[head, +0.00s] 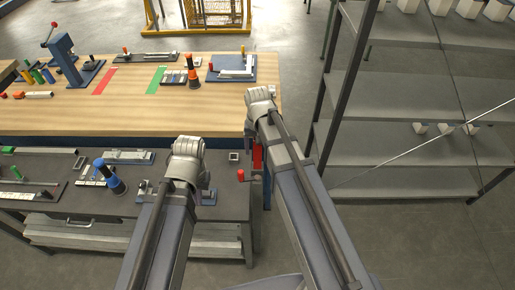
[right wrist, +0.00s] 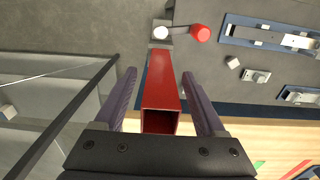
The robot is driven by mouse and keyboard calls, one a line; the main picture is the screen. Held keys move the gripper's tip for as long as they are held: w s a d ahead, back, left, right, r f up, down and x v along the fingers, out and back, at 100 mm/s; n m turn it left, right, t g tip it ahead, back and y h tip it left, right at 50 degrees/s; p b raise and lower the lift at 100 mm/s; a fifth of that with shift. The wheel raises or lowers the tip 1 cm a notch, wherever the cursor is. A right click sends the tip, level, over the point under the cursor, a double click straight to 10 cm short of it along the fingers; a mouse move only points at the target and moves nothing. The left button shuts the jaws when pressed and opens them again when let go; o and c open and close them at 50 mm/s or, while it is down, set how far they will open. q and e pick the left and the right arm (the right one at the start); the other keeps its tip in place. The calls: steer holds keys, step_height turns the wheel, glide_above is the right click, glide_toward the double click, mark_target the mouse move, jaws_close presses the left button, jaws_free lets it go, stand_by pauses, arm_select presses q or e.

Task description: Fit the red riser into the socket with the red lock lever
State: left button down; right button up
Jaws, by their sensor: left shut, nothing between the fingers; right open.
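The red riser (right wrist: 161,90), a square hollow tube, stands between the two purple fingers of my open right gripper (right wrist: 159,75), with a gap on each side. Its open end faces the right wrist camera. In the head view the riser (head: 258,156) shows partly, beside my right arm at the dark bench's right edge. The lock lever's red knob (right wrist: 200,33) is beside the riser's far end, with a pale pivot; it also shows in the head view (head: 241,174). The socket is hidden, so I cannot tell how deep the riser sits. My left gripper (head: 198,199) is shut and empty, mostly hidden by its arm.
A wooden table (head: 215,115) behind carries several fixtures and red and green strips. A metal shelf rack (head: 430,95) stands close on the right.

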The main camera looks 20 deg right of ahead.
step_height(320, 180, up, 8)
steer(key=p, duration=0.7)
steer(key=shift+f, duration=0.25)
steer(key=shift+f, duration=0.1)
